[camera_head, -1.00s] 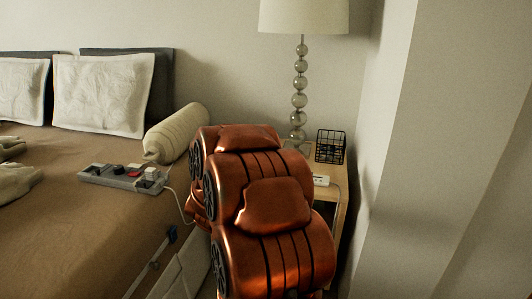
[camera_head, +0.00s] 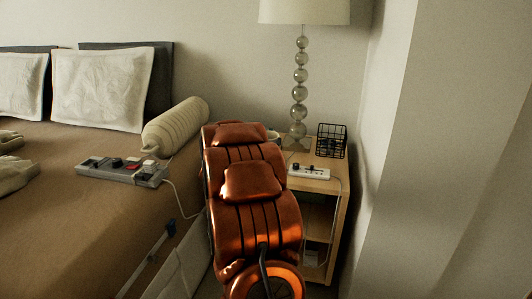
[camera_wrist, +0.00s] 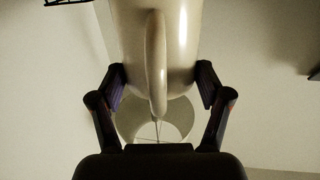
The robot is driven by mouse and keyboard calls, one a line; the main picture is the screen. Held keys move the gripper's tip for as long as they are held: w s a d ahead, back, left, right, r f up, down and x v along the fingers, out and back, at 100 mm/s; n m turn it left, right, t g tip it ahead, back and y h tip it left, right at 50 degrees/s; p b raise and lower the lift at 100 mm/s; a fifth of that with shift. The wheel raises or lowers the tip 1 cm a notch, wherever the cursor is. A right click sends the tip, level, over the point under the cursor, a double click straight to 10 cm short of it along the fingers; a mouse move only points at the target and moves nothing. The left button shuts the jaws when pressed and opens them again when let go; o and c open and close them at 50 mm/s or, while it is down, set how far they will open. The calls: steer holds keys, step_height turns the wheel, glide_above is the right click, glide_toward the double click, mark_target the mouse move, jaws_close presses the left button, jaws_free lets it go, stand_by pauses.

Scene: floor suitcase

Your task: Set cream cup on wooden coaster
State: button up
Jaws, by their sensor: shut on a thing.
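In the wrist view, the cream cup (camera_wrist: 185,40) is between the two fingers of my gripper (camera_wrist: 160,78), which is shut on its sides. The cup's handle (camera_wrist: 156,65) points toward the wrist camera. The top of the picture cuts off part of the cup. In the head view, my arm hides the gripper and most of what is around it. A small pale rim shows just past the arm at the nightstand, but I cannot tell what it is. I cannot make out the wooden coaster in either view.
A wooden nightstand (camera_head: 322,186) holds a lamp (camera_head: 299,95), a black wire basket (camera_head: 331,141) and a white power strip (camera_head: 309,172). A wall stands close on the right.

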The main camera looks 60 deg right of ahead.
steer(key=shift+w+d, duration=0.3)
steer(key=shift+d, duration=0.1)
steer(key=shift+f+b, duration=1.05)
steer(key=shift+f, duration=0.65)
steer(key=shift+f, duration=0.15)
steer(key=o, duration=1.3)
steer(key=shift+o, duration=0.2)
steer(key=shift+a, duration=0.15)
steer(key=shift+a+r, duration=0.2)
steer(key=shift+a, duration=0.15)
steer(key=s+a+p, duration=0.2)
steer(key=a+p, duration=0.1)
steer(key=a, duration=0.7)
steer(key=shift+s+a, duration=0.15)
steer(key=shift+a, duration=0.25)
